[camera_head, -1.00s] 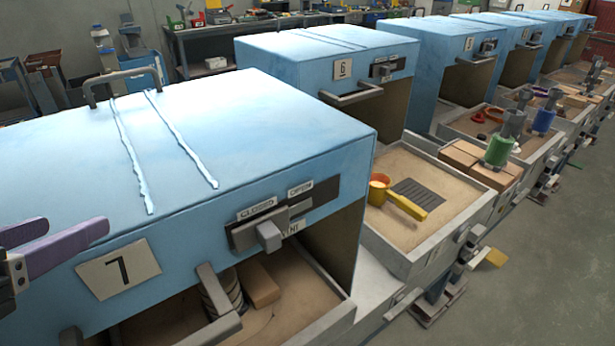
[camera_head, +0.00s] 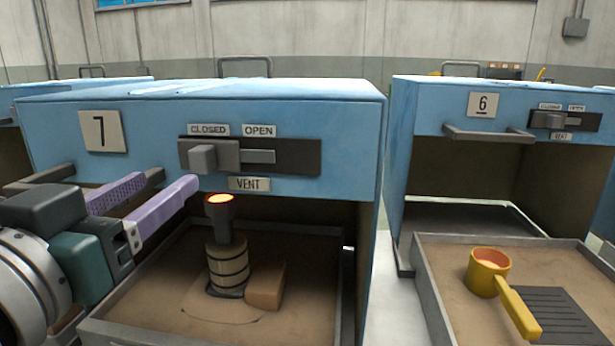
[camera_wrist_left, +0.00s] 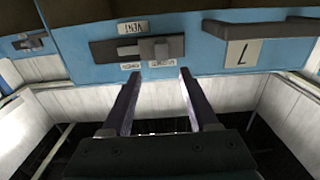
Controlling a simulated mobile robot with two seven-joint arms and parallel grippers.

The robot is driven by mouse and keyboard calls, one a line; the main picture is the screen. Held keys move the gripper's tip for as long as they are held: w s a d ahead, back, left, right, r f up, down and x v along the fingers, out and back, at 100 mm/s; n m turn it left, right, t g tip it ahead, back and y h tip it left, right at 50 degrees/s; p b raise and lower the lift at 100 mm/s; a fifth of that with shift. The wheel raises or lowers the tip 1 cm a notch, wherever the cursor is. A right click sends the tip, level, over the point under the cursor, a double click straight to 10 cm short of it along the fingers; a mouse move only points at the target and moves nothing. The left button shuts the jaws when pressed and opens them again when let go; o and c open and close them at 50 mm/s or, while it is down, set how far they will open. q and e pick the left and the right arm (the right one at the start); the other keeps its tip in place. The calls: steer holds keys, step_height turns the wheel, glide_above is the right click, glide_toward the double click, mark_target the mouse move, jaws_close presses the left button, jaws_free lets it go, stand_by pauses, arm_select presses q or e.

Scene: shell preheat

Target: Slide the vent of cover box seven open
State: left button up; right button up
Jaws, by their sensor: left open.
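Cover box seven (camera_head: 60,135) is blue with a plate marked 7. Its vent slider is a grey knob (camera_head: 203,158) on a dark track (camera_head: 300,158), at the left end under the CLOSED label (camera_head: 208,130). The OPEN label (camera_head: 260,130) is to its right. My left gripper (camera_head: 168,182), with purple fingers, is open and empty, below and left of the knob. In the left wrist view, which is turned over, the knob (camera_wrist_left: 160,48) lies beyond and roughly between the open fingertips (camera_wrist_left: 158,72), apart from them. My right gripper is not in view.
A handle bar (camera_head: 40,175) sticks out from the box front near my left gripper. Under the box, a sand tray (camera_head: 130,310) holds a banded mould with a glowing cup (camera_head: 220,205). Box six (camera_head: 425,110) and a yellow ladle (camera_head: 490,270) are on the right.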

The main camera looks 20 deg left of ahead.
mark_target(197, 157)
arm_select(q)
steer(key=x, duration=0.9)
steer(key=shift+w+a+r, duration=0.1)
steer(key=shift+w+a, duration=0.1)
steer(key=shift+w, duration=0.05)
jaws_close()
stand_by(1.0)
